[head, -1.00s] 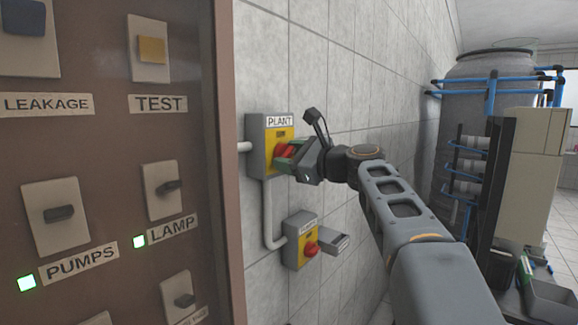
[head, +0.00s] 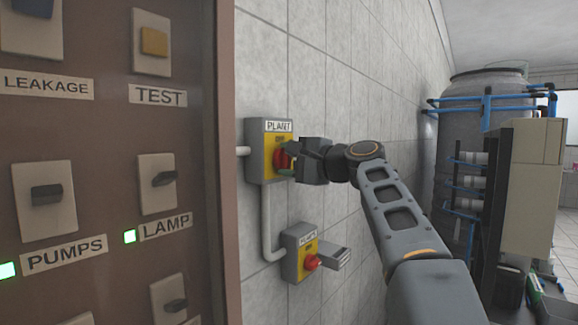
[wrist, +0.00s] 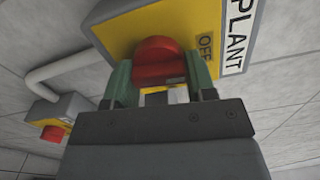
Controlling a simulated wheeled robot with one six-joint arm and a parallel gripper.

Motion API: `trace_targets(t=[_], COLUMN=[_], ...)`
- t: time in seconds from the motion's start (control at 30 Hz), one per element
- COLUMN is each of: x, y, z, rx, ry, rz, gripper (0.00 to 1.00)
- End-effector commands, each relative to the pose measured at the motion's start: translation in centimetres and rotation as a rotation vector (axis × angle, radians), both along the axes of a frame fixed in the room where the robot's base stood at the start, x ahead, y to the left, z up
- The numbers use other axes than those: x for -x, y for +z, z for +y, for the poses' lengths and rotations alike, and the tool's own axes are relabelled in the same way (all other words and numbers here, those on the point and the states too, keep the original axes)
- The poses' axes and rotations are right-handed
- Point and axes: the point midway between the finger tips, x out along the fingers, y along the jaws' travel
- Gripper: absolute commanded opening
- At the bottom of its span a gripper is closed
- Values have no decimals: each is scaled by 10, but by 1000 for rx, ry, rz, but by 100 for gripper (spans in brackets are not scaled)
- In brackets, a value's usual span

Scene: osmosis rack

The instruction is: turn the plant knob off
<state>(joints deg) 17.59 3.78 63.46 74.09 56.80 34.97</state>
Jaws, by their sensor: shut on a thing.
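The plant switch box (head: 258,165) is grey with a yellow face and a "PLANT" label, mounted on the tiled wall. Its red knob (head: 283,160) sits on the yellow face; it also shows in the wrist view (wrist: 157,62). My gripper (head: 291,158) is at the knob, with its green fingers on both sides of it, shut on it. In the wrist view my gripper (wrist: 160,85) appears rolled, and the "OFF" marking (wrist: 205,46) shows beside the knob. Part of the knob is hidden by the gripper in the head view.
A brown panel (head: 110,120) with switches and green lamps stands at the left. A tank (head: 485,110) with blue pipes is at the right.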

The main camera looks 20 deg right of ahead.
Motion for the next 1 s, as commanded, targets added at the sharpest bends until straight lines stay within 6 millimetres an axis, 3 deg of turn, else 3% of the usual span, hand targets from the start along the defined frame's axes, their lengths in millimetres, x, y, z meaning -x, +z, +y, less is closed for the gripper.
trace_targets(t=[0.33, 0.9, 0.93, 1.0], x=[0, 0, 0, 0], y=[0, 0, 0, 0], z=[0, 0, 0, 0], rx=[100, 120, 120, 120], ry=[0, 0, 0, 0], rz=[-73, -86, -85, -86], gripper=[27, 27, 54, 60])
